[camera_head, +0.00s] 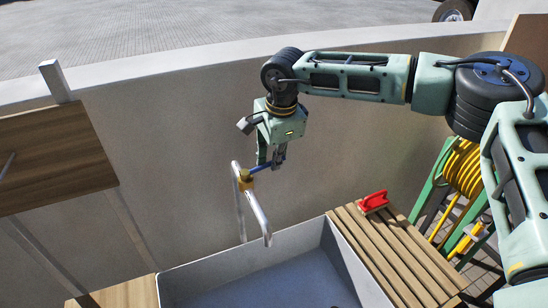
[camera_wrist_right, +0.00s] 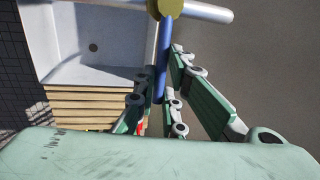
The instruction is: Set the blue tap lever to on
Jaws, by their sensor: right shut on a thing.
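The blue tap lever (camera_head: 260,168) sticks out to the right from the brass tap body (camera_head: 246,180) in the head view. In the right wrist view the blue tap lever (camera_wrist_right: 163,60) runs down from the brass knob (camera_wrist_right: 165,8) to between my fingers. My right gripper (camera_head: 274,163) is shut on the lever, and it also shows in the right wrist view (camera_wrist_right: 158,100). The silver tap pipe (camera_head: 257,215) rises by the sink and its spout hangs over the basin. My left gripper is not in view.
The grey sink basin (camera_head: 240,262) lies below the tap, and its drain shows in the wrist view. A red-handled brush (camera_head: 374,201) lies on the wooden slats (camera_head: 400,250) at the right. A yellow hose reel (camera_head: 463,168) stands further right. A low wall (camera_head: 170,150) runs behind.

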